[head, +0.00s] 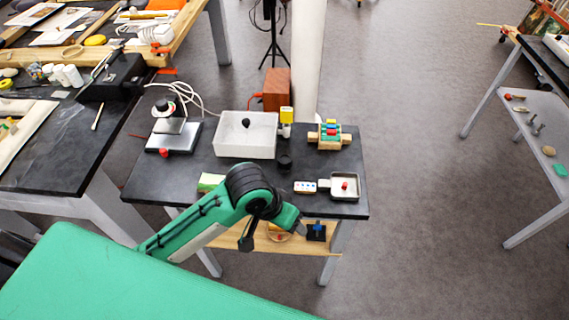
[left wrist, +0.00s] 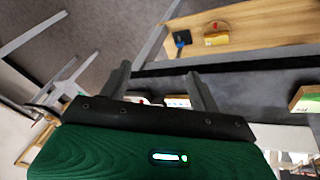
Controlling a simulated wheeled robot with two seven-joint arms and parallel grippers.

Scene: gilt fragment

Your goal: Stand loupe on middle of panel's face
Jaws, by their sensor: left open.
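A small black cylinder (head: 285,161), possibly the loupe, stands on the dark table just right of the white tray. I cannot tell for sure that it is the loupe. No panel can be clearly identified; a pale framed piece (head: 22,128) lies on the left bench, cut by the picture edge. My left gripper (head: 297,228) is at the table's front edge, its fingers hardly visible in the head view. In the left wrist view my left gripper (left wrist: 159,70) has its two fingers spread with nothing held between them. My right gripper is not in view.
The dark table (head: 148,183) holds a white tray (head: 230,148), a hotplate-like device (head: 185,140), a wooden rack (head: 347,138) and a small metal dish (head: 345,195). A wooden shelf (head: 322,252) lies below. Open floor (head: 420,250) is to the right.

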